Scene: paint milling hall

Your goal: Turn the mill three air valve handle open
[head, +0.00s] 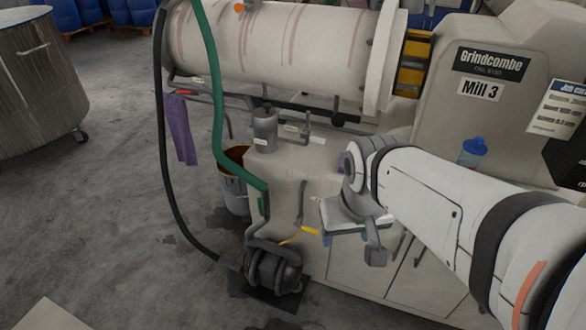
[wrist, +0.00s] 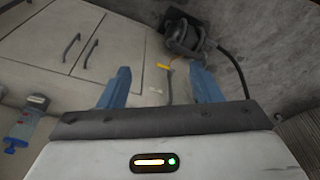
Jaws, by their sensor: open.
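Mill 3, named on its sign (head: 480,89), has a pale cabinet below its drum. A small yellow handle (head: 311,230) sticks out low on the cabinet's left part, above the pump (head: 272,270). It also shows in the wrist view (wrist: 163,66). A grey bent lever (head: 307,128) sits higher, near small labels. I cannot read which one is the air valve. My gripper (wrist: 162,86) is open and empty, its blue fingers apart. The yellow handle appears between and beyond the fingertips, not touching them. In the head view my arm partly hides the cabinet front.
A green hose (head: 217,100) and a black hose (head: 163,150) hang left of the cabinet. A bucket (head: 234,185) stands behind the green hose. A blue-topped bottle (head: 473,151) stands at right. A steel drum (head: 40,90) is far left.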

